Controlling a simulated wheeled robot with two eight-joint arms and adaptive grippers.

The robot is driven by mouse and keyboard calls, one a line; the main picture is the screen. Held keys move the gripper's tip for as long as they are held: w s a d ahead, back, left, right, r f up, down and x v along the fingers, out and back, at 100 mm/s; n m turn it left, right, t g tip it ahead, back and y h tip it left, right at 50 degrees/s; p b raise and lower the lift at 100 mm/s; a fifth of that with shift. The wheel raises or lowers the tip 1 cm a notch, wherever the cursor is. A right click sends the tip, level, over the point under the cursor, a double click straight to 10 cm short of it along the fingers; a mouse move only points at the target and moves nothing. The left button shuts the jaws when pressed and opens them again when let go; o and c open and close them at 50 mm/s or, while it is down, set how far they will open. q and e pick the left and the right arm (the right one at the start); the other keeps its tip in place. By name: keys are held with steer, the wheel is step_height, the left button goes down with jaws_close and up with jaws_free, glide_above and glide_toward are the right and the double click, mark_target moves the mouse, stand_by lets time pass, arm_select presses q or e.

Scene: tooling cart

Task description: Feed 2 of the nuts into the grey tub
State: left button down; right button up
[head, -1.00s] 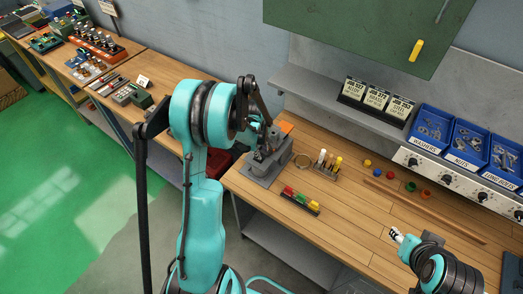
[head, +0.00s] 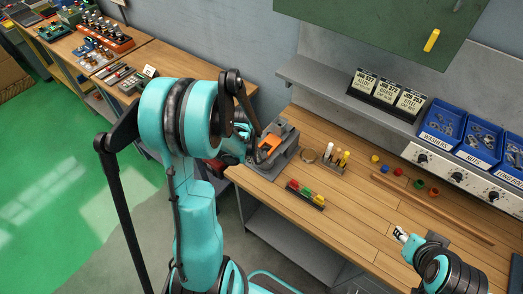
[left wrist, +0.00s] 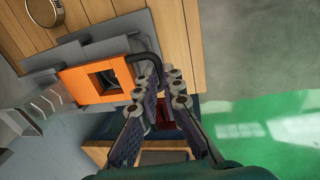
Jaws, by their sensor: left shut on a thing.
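The orange piece (head: 268,145) with a square hole sits in the grey fixture (head: 287,139) at the left bench end; it also shows in the left wrist view (left wrist: 97,78). A dark curved handle (left wrist: 148,57) rises from its side. My left gripper (left wrist: 162,76) is shut on this handle; in the head view the arm partly hides the grip. Nuts lie in the blue bin labelled NUTS (head: 464,150) at the right. My right gripper (head: 400,234) is over the front of the bench, its jaw opening too small to tell. I cannot make out a distinct grey tub.
Blue washers (head: 426,133) and long-bolts bins flank the nuts. A rack with coloured blocks (head: 305,194), a peg holder (head: 334,161), a round ring (head: 309,156) and coloured caps (head: 397,172) stand on the bench.

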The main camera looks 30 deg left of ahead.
arm_select(q)
steer(key=shift+s, duration=0.25)
steer(key=c, duration=1.6)
jaws_free()
steer(key=shift+s, duration=0.1)
steer(key=shift+c, duration=0.2)
step_height(320, 180, up, 12)
steer(key=s, duration=0.2)
steer(key=shift+a, duration=0.15)
steer(key=shift+f, duration=0.15)
